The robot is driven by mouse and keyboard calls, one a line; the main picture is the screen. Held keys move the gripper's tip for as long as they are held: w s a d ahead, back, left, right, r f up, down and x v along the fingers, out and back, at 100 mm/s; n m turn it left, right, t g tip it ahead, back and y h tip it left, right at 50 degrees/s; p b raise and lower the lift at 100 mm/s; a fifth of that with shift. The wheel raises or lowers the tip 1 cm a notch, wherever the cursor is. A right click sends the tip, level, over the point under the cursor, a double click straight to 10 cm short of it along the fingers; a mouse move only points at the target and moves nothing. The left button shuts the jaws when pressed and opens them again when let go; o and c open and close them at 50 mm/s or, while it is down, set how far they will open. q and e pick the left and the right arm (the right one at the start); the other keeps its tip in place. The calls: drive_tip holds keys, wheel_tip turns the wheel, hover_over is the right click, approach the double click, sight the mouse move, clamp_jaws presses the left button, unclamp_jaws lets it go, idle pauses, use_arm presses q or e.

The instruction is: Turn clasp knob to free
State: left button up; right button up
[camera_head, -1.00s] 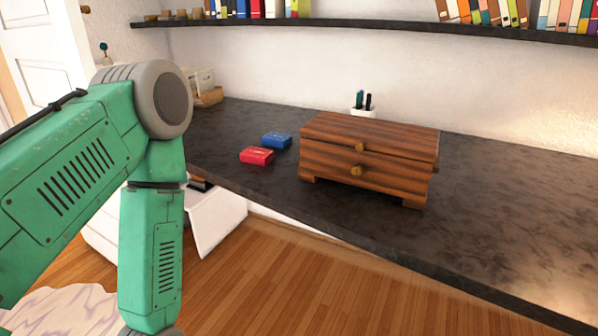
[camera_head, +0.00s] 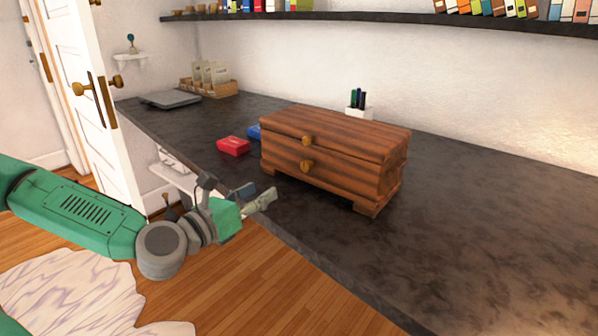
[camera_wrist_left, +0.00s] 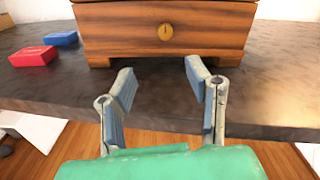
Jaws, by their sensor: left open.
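A brown striped wooden box (camera_head: 336,172) stands on the dark counter. Its front carries two round brass knobs: an upper knob (camera_head: 307,140) at the lid seam and a lower knob (camera_head: 306,166) on the drawer front. In the left wrist view the box front (camera_wrist_left: 120,35) is ahead, with one brass knob (camera_wrist_left: 165,32) showing near the top; the other knob is out of that view. My left gripper (camera_head: 262,195) is at the counter's front edge, lower than the knobs and apart from the box. Its fingers (camera_wrist_left: 160,88) are spread and empty. My right gripper is not in view.
A red box (camera_head: 233,146) and a blue box (camera_head: 254,132) lie left of the wooden box. A pen holder (camera_head: 359,112) stands behind it. The counter (camera_head: 480,220) is clear to the right. A shelf (camera_head: 400,18) runs above.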

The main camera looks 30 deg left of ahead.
sight(303, 168)
use_arm(q)
drive_tip(key=w+d, duration=0.1)
drive_tip(key=w+d+b, duration=0.1)
drive_tip(key=w, duration=0.1)
drive_tip(key=shift+w+r, duration=0.1)
drive_tip(key=shift+w, duration=0.05)
drive_tip(key=w+b, duration=0.1)
drive_tip(key=w, duration=0.4)
drive_tip(key=w+b, duration=0.1)
drive_tip(key=w, duration=0.3)
drive_tip(key=shift+w+a, duration=0.2)
drive_tip(key=shift+w, duration=0.15)
drive_tip(key=shift+w+d+r, duration=0.1)
drive_tip(key=shift+w+d, duration=0.2)
drive_tip(key=shift+d, duration=0.15)
drive_tip(key=shift+a, duration=0.5)
clamp_jaws()
drive_tip(key=shift+d, duration=0.1)
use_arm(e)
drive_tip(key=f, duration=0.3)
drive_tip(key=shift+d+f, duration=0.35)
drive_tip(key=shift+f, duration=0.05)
